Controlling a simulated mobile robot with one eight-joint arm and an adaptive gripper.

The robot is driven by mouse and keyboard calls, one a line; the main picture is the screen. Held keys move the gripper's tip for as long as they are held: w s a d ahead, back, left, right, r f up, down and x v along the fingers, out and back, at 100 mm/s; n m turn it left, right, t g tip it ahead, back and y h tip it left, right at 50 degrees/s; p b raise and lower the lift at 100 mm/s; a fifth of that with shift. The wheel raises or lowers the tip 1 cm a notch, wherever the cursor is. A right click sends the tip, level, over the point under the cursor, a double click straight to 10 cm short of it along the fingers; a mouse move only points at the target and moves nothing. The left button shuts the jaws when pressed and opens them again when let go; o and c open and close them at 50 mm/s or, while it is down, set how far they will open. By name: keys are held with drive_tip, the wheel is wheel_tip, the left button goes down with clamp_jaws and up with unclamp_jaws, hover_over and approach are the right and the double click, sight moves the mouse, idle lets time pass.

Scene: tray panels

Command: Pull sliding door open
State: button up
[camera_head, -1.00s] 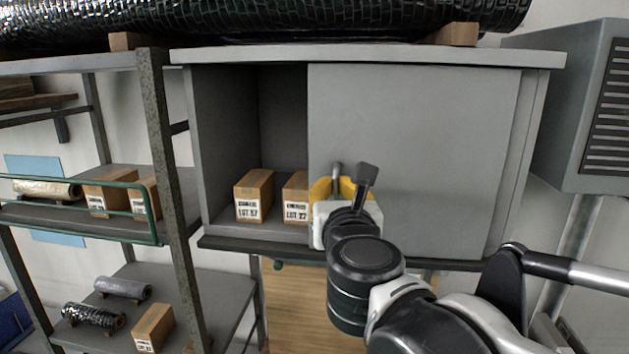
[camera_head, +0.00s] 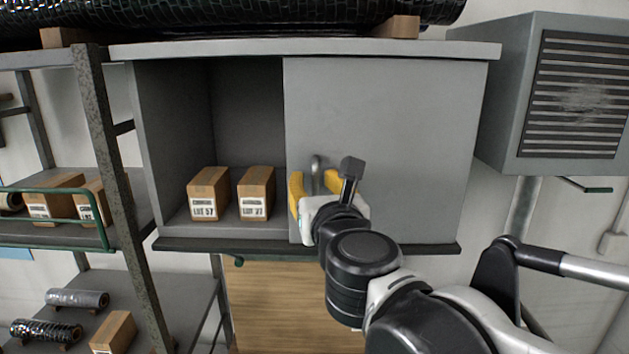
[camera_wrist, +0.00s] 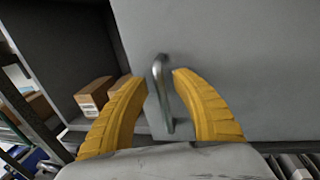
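The grey sliding door (camera_head: 400,120) covers the right part of the cabinet, and the left part of the cabinet stands open. A metal bar handle (camera_head: 316,168) sits near the door's left edge; it also shows in the wrist view (camera_wrist: 160,85). My gripper (camera_head: 314,182) is at the handle. In the wrist view its two yellow fingers (camera_wrist: 152,78) are apart, one on each side of the handle, with gaps visible between them and the bar. The lower end of the handle shows between the fingers.
Two cardboard boxes stand inside the open part, one at the left (camera_head: 208,193) and one nearer the door (camera_head: 256,192). A metal rack (camera_head: 110,150) stands to the left. A vented grey unit (camera_head: 500,110) hangs to the right.

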drive_tip(key=s+d, duration=0.1)
drive_tip(key=s, duration=1.1)
drive_tip(key=shift+d, duration=0.2)
drive_tip(key=d+f+m+g+h+b, duration=0.2)
drive_tip(key=d+f+m+b, duration=0.4)
drive_tip(key=f, duration=0.6)
drive_tip(key=d+f+m+g+h+b, duration=0.25)
drive_tip(key=f+m+b, duration=0.55)
drive_tip(key=f, duration=0.4)
drive_tip(key=d+f+m+g+h+b, duration=0.1)
drive_tip(key=d+f+m+b, duration=0.6)
drive_tip(key=f, duration=0.5)
drive_tip(key=s+f+m+g+y+b, duration=0.1)
drive_tip(key=s+f+m+g+b, duration=0.1)
drive_tip(key=f+m+b, duration=0.6)
drive_tip(key=s+a+f+m+g+y+b, duration=0.1)
drive_tip(key=f+m+b, duration=0.7)
drive_tip(key=f, duration=1.5)
drive_tip(key=s+g+y+b, duration=0.1)
drive_tip(key=s+g+b, duration=0.1)
drive_tip(key=s+b, duration=0.1)
drive_tip(key=shift+s+a+b, duration=0.25)
drive_tip(key=shift+s+b, duration=0.05)
drive_tip(key=shift+b, duration=0.1)
